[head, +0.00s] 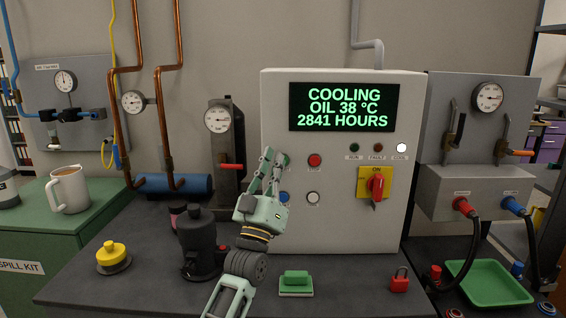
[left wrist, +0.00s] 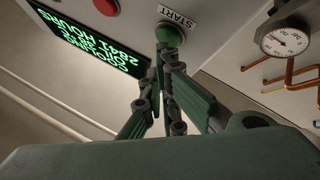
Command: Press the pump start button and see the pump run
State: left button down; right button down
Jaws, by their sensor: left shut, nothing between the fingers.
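The grey pump panel (head: 335,215) has a dark display (head: 344,107) reading "COOLING OIL 38 °C 2841 HOURS". My left gripper (head: 276,156) is shut and empty, raised in front of the panel's left side. In the left wrist view, the green button (left wrist: 170,34) under the START label (left wrist: 177,16) is just beyond its fingertips (left wrist: 166,55); I cannot tell whether they touch. In the head view the gripper hides this button. The RUN lamp (head: 354,147) and FAULT lamp (head: 377,147) look dark; the white COOL lamp (head: 401,147) looks lit. My right gripper is not in view.
A red button (head: 315,160), a white button (head: 313,198), a blue button (head: 283,197) and a red rotary switch (head: 376,187) surround the gripper's area. A dark pump-like device (head: 198,240), a green block (head: 296,278) and a red padlock (head: 400,279) stand on the bench.

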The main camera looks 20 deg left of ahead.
pick_arm(q)
jog(key=shift+w+a, duration=0.1)
jog(key=shift+w, duration=0.25)
dwell(0.4)
jog(key=shift+s, duration=0.1)
dwell(0.3)
jog(key=shift+s+d, duration=0.2)
jog(key=shift+s, duration=0.45)
jog(key=shift+p, duration=0.3)
jog(key=s+p, duration=0.1)
jog(key=s, duration=0.1)
jog(key=s+d+p, duration=0.1)
jog(key=s, duration=0.1)
jog(key=shift+s+d+p, duration=0.2)
jog(key=shift+s+p, duration=0.15)
jog(key=shift+s, duration=0.05)
jog(key=shift+f, duration=0.15)
